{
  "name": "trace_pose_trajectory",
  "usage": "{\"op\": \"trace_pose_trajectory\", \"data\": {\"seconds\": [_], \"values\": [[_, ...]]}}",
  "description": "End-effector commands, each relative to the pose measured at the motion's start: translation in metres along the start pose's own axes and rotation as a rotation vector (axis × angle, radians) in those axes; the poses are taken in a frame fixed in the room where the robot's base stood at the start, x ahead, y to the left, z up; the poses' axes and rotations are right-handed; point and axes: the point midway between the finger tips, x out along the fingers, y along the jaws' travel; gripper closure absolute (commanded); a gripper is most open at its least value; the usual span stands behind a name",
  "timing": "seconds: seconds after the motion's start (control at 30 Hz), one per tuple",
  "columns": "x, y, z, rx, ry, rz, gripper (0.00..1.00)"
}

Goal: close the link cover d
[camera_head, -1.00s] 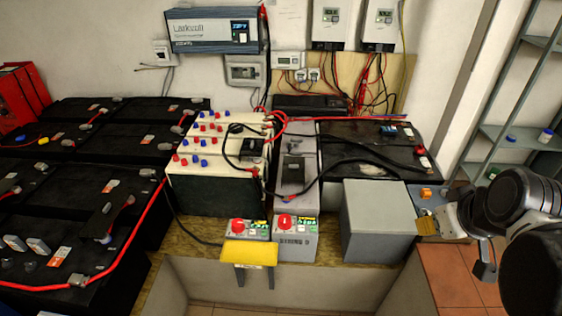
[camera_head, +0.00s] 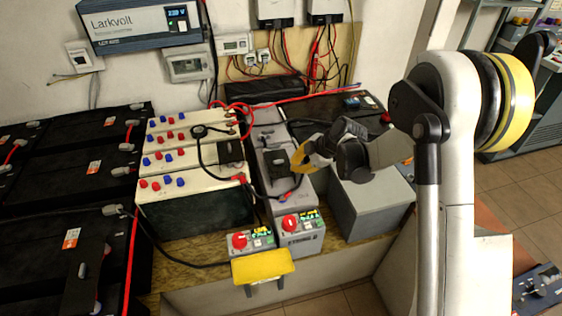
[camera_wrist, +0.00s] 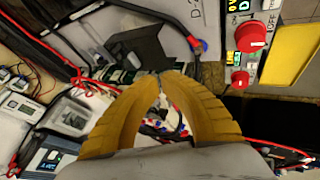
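The link cover d appears to be the dark cover (camera_head: 278,161) on the narrow grey unit marked "STRING D" (camera_head: 268,183). In the wrist view the dark cover (camera_wrist: 140,48) looks like a raised, tilted flap just beyond my fingertips. My gripper (camera_head: 301,157) is beside the cover on its right in the head view. In the wrist view its yellow fingers (camera_wrist: 162,76) meet or nearly meet at the tips, with nothing visible between them. I cannot tell whether they touch the cover.
Red switches (camera_head: 290,223) stand at the unit's front. Black and red cables (camera_head: 205,160) run over the white battery block (camera_head: 190,185) to the left. A grey box (camera_head: 372,205) stands on the right under my arm. A yellow handle (camera_head: 263,265) juts out in front.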

Motion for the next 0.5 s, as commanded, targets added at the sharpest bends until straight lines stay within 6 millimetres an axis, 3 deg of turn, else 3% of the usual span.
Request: {"op": "trace_pose_trajectory", "data": {"seconds": [0.47, 0.5], "values": [[0.098, -0.002, 0.001, 0.001, -0.001, -0.001, 1.0], [0.1, 0.005, 0.001, 0.001, -0.001, 0.0, 1.0]]}}
